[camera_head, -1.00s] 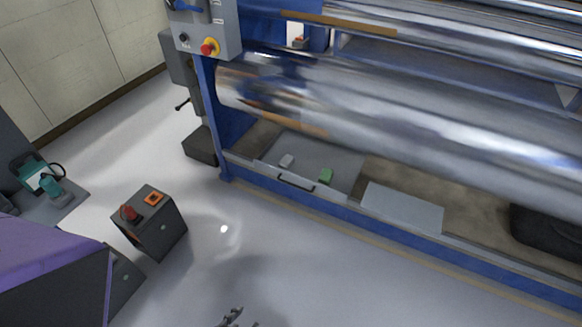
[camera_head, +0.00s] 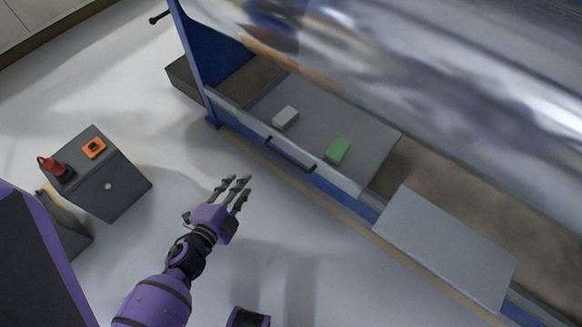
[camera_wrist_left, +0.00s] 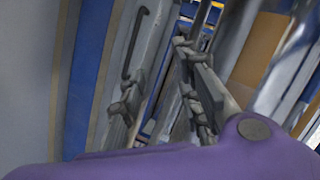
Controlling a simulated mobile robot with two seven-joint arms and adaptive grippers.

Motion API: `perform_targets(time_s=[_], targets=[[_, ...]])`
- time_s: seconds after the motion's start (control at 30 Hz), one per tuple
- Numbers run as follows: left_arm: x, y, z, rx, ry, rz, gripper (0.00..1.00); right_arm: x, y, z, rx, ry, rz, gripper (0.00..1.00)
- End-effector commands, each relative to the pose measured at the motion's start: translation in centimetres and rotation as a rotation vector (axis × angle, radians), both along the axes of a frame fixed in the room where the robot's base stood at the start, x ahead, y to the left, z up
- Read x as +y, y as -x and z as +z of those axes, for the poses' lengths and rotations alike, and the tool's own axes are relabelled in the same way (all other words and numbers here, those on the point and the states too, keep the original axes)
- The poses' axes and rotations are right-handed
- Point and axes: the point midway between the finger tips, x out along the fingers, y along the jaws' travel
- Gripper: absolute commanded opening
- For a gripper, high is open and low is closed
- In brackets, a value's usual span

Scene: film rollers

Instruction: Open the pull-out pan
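The pull-out pan (camera_head: 325,108) is a flat grey tray low under the big roller in the head view. Its black bar handle (camera_head: 290,154) is on its front edge. The pan sits within the blue machine frame. My left gripper (camera_head: 240,186) is in front of the handle, to its lower left, apart from it and empty. Its fingers are spread. In the left wrist view the handle (camera_wrist_left: 134,45) shows upper left of centre, beyond the spread fingers of the left gripper (camera_wrist_left: 155,85). My right gripper is not in view.
A white block (camera_head: 285,117) and a green block (camera_head: 338,151) lie on the pan. A grey plate (camera_head: 445,245) lies right of it. A dark control box (camera_head: 105,180) with a red knob stands at left. The shiny roller (camera_head: 440,75) hangs above. Floor before the pan is clear.

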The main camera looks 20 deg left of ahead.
Motion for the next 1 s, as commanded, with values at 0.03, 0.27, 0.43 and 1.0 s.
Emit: perform_targets(time_s=[0.03,0.27,0.43,1.0], targets=[[-0.5,-2.1,-3.3,-0.027,-0.057,-0.051,0.31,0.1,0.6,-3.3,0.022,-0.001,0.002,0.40],[-2.7,-9.9,-9.8,-0.140,-0.290,-0.259,0.31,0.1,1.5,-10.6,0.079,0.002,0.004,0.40],[-3.8,-13.1,-12.5,-0.179,-0.389,-0.350,0.31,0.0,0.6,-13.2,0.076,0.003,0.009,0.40],[-6.3,-20.0,-14.2,-0.195,-0.425,-0.382,0.31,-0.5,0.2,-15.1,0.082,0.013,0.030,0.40]])
